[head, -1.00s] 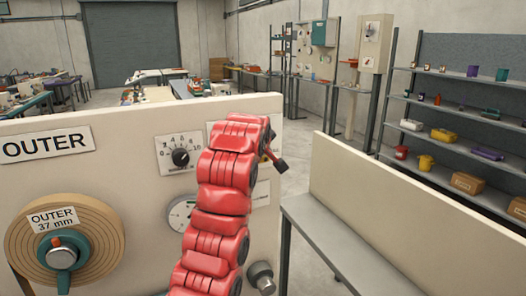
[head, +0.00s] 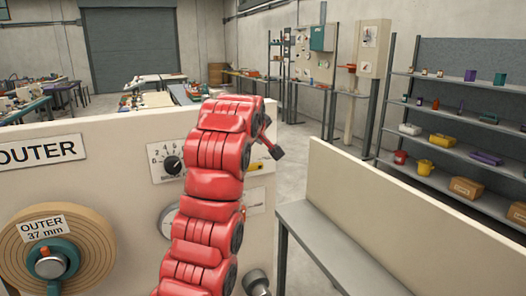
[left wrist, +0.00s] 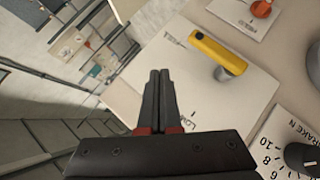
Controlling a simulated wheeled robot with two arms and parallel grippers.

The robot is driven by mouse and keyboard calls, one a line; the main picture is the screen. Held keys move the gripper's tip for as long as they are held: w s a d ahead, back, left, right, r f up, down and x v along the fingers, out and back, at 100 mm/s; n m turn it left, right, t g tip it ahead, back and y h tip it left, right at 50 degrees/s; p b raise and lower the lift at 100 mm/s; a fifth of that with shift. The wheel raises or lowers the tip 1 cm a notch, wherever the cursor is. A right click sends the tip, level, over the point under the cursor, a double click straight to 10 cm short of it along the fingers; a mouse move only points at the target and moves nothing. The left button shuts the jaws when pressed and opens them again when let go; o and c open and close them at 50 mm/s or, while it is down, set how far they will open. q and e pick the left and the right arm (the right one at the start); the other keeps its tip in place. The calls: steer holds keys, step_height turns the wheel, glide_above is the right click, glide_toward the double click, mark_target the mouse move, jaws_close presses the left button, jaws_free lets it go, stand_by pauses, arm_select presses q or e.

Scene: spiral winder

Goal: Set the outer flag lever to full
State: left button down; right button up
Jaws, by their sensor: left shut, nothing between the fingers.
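The yellow flag lever (left wrist: 213,50) shows in the left wrist view on a white plate (left wrist: 228,96), with a grey pivot at its lower right end. Its free end points up and left, close to the small word at the plate's upper corner, which looks like FULL. The word LOW is lower on the plate. My left gripper (left wrist: 159,73) is shut and empty, in front of the plate and left of the lever, apart from it in the picture. In the head view a bit of yellow lever (head: 256,165) shows right of my red arm, which hides most of the plate. My right gripper is out of view.
The OUTER tape roll (head: 98,250) is at lower left. A grey bench (head: 325,245) and low cream wall (head: 400,210) stand right. An orange knob (left wrist: 262,8) is near the lever plate.

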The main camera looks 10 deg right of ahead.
arm_select(q)
steer(key=s+d+r+b, duration=0.1)
steer(key=s+d+r, duration=0.1)
steer(key=s+r, duration=0.4)
steer(key=shift+a, duration=0.1)
steer(key=shift+f, duration=0.1)
